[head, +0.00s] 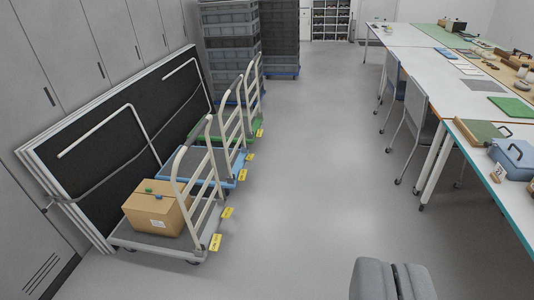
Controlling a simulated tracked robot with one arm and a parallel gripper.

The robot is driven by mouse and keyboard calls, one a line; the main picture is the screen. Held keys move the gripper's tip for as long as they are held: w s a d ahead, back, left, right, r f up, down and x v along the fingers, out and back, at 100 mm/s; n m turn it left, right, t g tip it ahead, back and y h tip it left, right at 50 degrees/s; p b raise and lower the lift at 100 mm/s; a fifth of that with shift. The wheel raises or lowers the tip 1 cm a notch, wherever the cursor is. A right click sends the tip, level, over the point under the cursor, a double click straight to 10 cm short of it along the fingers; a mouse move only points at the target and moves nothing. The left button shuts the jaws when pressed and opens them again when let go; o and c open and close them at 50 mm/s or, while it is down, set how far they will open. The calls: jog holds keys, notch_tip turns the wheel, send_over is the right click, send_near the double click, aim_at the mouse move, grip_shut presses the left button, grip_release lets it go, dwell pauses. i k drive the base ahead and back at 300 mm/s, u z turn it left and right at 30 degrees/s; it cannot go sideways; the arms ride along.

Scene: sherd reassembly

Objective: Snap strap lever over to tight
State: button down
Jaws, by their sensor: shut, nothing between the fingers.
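A thin grey strap (98,186) appears to run across the front of the folded dark panels (85,128) leaning on the left wall. A small dark fitting (46,209) shows at the strap's near left end. It is too small to tell whether it is the lever or how it is set. My gripper (394,268) is at the bottom right, over open floor, with its two grey fingers together and nothing held. It is far from the strap and apart from everything.
Platform trolleys with pale handles stand before the panels; the nearest (150,240) carries a cardboard box (158,208). Grey crates (231,45) are stacked behind. Long tables (455,75) and chairs (412,108) line the right. The floor (310,165) between is clear.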

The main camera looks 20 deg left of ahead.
aim_at(44, 211)
jog(key=i, duration=1.1)
jog(key=u, duration=2.35)
jog(key=i, duration=1.65)
jog(key=z, duration=0.95)
